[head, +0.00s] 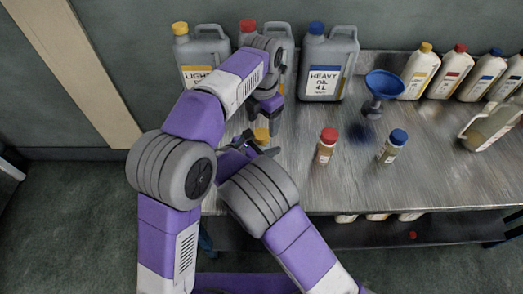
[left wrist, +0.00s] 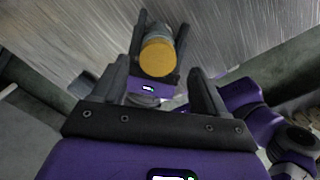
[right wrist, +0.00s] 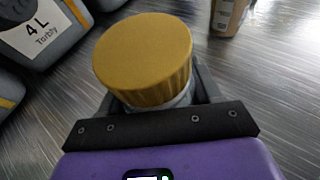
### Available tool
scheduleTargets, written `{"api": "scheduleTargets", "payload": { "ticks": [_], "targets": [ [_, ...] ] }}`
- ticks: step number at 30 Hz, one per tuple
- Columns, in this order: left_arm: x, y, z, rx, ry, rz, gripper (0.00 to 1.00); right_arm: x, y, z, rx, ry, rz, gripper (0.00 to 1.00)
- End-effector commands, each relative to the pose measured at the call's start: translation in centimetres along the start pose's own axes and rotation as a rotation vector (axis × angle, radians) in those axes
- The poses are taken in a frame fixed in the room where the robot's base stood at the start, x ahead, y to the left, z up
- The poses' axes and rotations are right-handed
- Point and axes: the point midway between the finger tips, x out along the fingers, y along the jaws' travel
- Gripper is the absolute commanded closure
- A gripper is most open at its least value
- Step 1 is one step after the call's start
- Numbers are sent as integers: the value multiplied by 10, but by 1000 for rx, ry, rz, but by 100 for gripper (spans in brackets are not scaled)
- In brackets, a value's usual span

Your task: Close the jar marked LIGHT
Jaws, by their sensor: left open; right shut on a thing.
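The small jar with the yellow cap (head: 262,135) stands on the metal table, partly hidden by my arms; its label is not readable. The yellow cap (right wrist: 143,58) sits on top of the jar's pale neck; I cannot tell how tightly. My right gripper (head: 250,148) is shut on the jar's body from the near side. In the left wrist view, the yellow cap (left wrist: 158,57) shows beyond my open left fingers, between the right gripper's fingers. My left gripper (head: 262,108) is open and empty, apart from the cap, above and behind it.
A LIGHT canister (head: 196,52), a second canister behind my arm and a HEAVY canister (head: 324,70) stand at the back. A blue funnel (head: 384,84), a red-capped jar (head: 326,148) and a blue-capped jar (head: 392,147) stand to the right. The front right tabletop is clear.

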Motion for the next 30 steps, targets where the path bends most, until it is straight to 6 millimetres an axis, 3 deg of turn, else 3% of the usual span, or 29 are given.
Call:
{"api": "scheduleTargets", "payload": {
  "ticks": [4,8,12,16,20,24,30],
  "targets": [
    [-3,-13,28,-17,-133,-62,27,0,0,0,0,0,0,100],
    [-19,-32,75,-72,-367,-171,27,0,0,0,0,0,0,100],
    [-56,-46,129,-188,-654,-307,27,0,0,0,0,0,0,100],
    [-99,-44,168,-343,-899,-427,27,0,0,0,0,0,0,100],
    [-144,-27,193,-543,-1116,-535,27,0,0,0,0,0,0,100],
    [-183,6,205,-803,-1309,-636,27,0,0,0,0,0,0,100],
    [-209,67,196,-1255,-1486,-734,27,0,0,0,0,0,0,100]
  ]
}}
